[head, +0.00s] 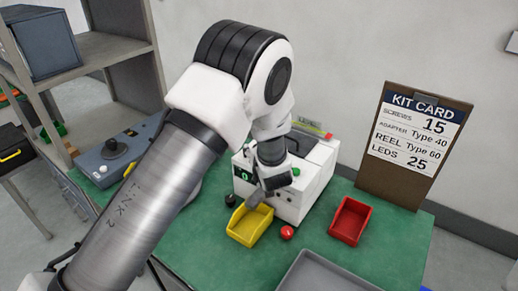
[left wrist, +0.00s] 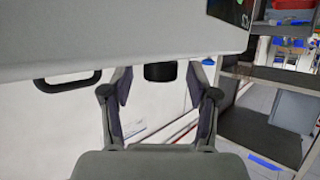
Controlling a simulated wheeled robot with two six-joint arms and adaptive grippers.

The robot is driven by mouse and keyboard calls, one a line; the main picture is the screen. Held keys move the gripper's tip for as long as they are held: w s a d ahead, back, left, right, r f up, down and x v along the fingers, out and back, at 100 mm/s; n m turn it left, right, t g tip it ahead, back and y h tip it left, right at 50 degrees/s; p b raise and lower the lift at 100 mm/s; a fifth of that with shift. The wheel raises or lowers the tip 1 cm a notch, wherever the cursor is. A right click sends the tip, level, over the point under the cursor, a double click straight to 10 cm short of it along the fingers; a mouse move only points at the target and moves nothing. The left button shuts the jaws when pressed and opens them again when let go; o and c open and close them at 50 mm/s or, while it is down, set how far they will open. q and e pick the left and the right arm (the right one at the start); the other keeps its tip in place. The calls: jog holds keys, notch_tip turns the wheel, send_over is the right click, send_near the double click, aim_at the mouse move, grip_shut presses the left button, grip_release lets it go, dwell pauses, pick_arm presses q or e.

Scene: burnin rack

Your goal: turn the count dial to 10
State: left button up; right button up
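The white counting machine (head: 305,195) stands on the green table, with a small dark display (head: 243,175) showing a green digit on its front. My left gripper (head: 258,195) is at the front of the machine, above the yellow bin. In the left wrist view, a short black cylinder (left wrist: 160,72), which looks like the dial, sits between the two fingertips of my open gripper (left wrist: 160,88). Gaps show on both sides of it. No marking on the dial is readable. The dial is not clearly visible in the head view. My right gripper is not in view.
A yellow bin (head: 249,226), a red ball-like knob (head: 287,232) and a red bin (head: 349,221) are near the machine. A grey tray (head: 325,275) is at the front. A kit card board (head: 405,190) stands at right. A grey control box (head: 118,157) is at left.

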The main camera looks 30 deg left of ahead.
pick_arm(q)
jog(key=shift+r, duration=0.1)
notch_tip(320, 180, up, 10)
dwell(0.4)
jog(key=shift+w, duration=0.1)
